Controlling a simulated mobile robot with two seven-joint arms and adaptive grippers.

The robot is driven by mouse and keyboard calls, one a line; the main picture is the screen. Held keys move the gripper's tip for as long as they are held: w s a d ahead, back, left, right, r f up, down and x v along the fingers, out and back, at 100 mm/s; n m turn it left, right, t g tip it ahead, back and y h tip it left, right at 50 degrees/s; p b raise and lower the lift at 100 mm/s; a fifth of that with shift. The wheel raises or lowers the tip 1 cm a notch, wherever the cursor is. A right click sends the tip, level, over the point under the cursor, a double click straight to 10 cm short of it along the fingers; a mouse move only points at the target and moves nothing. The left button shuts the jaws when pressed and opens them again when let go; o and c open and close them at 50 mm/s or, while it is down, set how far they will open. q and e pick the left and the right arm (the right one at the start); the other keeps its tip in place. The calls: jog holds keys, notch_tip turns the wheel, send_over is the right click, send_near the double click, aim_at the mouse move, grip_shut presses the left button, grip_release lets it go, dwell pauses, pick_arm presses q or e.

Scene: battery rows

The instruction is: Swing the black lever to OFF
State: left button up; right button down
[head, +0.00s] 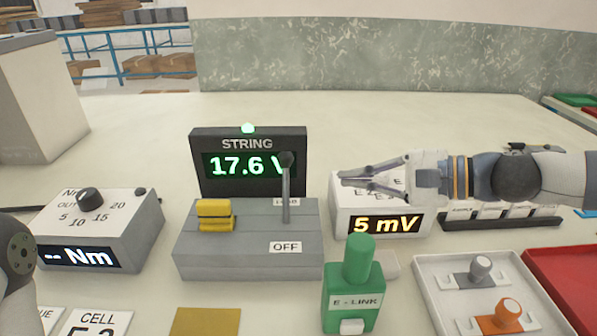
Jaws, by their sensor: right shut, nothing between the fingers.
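The black lever (286,188) rises upright from the right part of a grey switch box (248,262), its dark round knob in front of the display. An OFF label (285,247) is on the front of the box, and another label behind the lever is partly hidden. The STRING display (222,140) behind it reads 17.6 V, its last part covered by the knob, with a green light on top. My right gripper (343,183) is shut and empty, to the right of the lever and apart from it. My left gripper is out of view; part of my left arm shows at the left edge.
A yellow block (214,214) sits on the box left of the lever. A green E-LINK piece (351,298) stands in front right. A 5 mV meter (383,222) is below my right gripper. An Nm unit (100,240) is at left, a white tray (437,295) at right.

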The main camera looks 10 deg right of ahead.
aim_at(286, 188)
jog(key=b+x, duration=0.1)
jog(key=x, duration=0.2)
jog(key=b+x, duration=0.1)
jog(key=x, duration=0.2)
jog(key=b+x, duration=0.1)
jog(key=x, duration=0.2)
jog(key=shift+f+b, duration=0.3)
jog(key=shift+w+a+r, duration=0.1)
jog(key=shift+w+a, duration=0.25)
jog(key=shift+a, duration=0.15)
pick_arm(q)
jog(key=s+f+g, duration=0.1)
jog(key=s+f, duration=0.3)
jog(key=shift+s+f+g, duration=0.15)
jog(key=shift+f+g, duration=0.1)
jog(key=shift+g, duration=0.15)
pick_arm(e)
jog(key=shift+d, duration=0.1)
